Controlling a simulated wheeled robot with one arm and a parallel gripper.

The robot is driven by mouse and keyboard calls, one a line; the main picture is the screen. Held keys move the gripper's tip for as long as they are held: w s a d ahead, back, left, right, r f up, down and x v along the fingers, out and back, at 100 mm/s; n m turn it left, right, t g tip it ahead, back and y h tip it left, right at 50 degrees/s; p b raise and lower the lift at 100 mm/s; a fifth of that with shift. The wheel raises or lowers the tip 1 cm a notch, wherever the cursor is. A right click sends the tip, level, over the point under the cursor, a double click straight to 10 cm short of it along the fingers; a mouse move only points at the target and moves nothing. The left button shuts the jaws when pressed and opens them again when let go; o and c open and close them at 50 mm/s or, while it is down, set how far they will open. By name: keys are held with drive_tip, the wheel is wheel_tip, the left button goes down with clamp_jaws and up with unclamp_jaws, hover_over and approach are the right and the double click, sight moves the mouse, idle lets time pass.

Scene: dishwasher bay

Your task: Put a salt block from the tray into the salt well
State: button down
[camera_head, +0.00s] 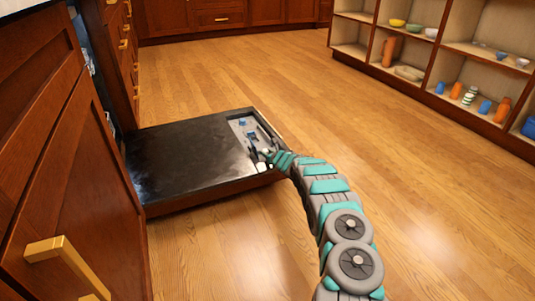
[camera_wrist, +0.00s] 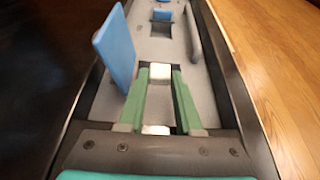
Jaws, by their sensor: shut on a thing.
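My gripper (camera_wrist: 160,78) is shut on a white salt block (camera_wrist: 159,70), which shows between the green fingertips in the wrist view. A second white patch (camera_wrist: 155,130) shows between the fingers near the palm; I cannot tell whether it is part of the same block. The fingertips are over a grey panel (camera_wrist: 205,95) on the open door, at a dark recess that may be the salt well. I cannot tell whether the block is inside it. In the head view my gripper (camera_head: 264,155) is small at the door's right end. The tray is not clearly identifiable.
A blue flap (camera_wrist: 114,48) stands raised just left of the fingers. A smaller blue part (camera_wrist: 161,15) lies farther along the panel. The dishwasher door (camera_head: 185,155) is folded down flat. Cabinets stand at left, shelves (camera_head: 450,70) at back right; the wooden floor between is clear.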

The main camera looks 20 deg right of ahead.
drive_tip(key=c, duration=0.5)
unclamp_jaws()
wheel_tip(320, 180, up, 7)
drive_tip(key=shift+p, duration=0.45)
idle(0.8)
idle(0.4)
